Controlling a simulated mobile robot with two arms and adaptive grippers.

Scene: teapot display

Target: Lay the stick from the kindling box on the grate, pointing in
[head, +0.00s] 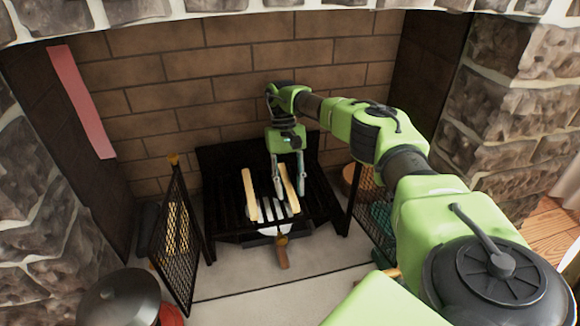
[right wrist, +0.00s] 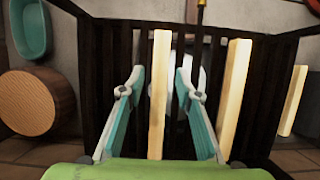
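The black grate (head: 218,165) stands in the fireplace. A pale stick (head: 289,180) lies on it, pointing inward, and another (head: 250,195) lies roughly parallel to its left. My right gripper (head: 289,192) is low over the grate around the right stick. In the right wrist view its fingers (right wrist: 160,74) are spread, with gaps on both sides of that stick (right wrist: 159,110). The left stick (right wrist: 234,85) is beside the fingers there, and a third pale stick (right wrist: 293,100) lies farther right. I cannot make out the kindling box. My left gripper is not in view.
Open mesh screens stand on the left (head: 178,240) and right of the grate. A teal basin (right wrist: 29,30) and a round wooden block (right wrist: 28,102) are beside it. A wooden handle (head: 282,257) hangs in front. A lidded pot (head: 118,300) is at the lower left.

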